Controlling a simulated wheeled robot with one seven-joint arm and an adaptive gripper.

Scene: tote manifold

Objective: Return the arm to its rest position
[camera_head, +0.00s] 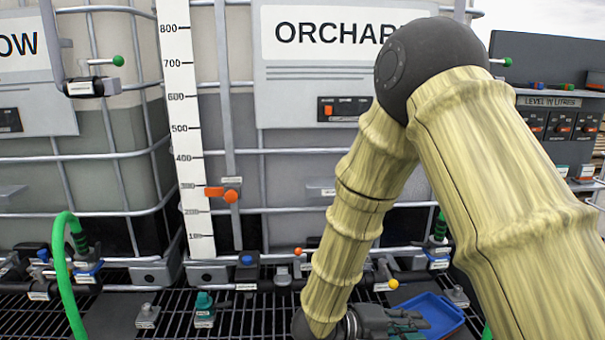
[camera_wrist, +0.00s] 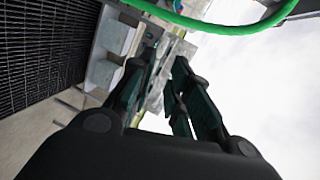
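My arm, with pale wood-patterned links and a dark round elbow, fills the right half of the head view. It rises from the lower right and bends down at the elbow. My gripper (camera_head: 400,322) is low at the bottom edge of the head view, in front of a blue tray (camera_head: 437,312). In the wrist view my gripper (camera_wrist: 165,62) shows two dark green fingers with a gap between them and nothing held. The fingertips point past blurred pale blocks toward bright sky.
A caged tank with an ORCHARD sign (camera_head: 320,35) stands behind my arm. A green hose (camera_head: 62,270) loops at left and crosses the wrist view's top (camera_wrist: 220,27). Small fittings sit on the dark grating.

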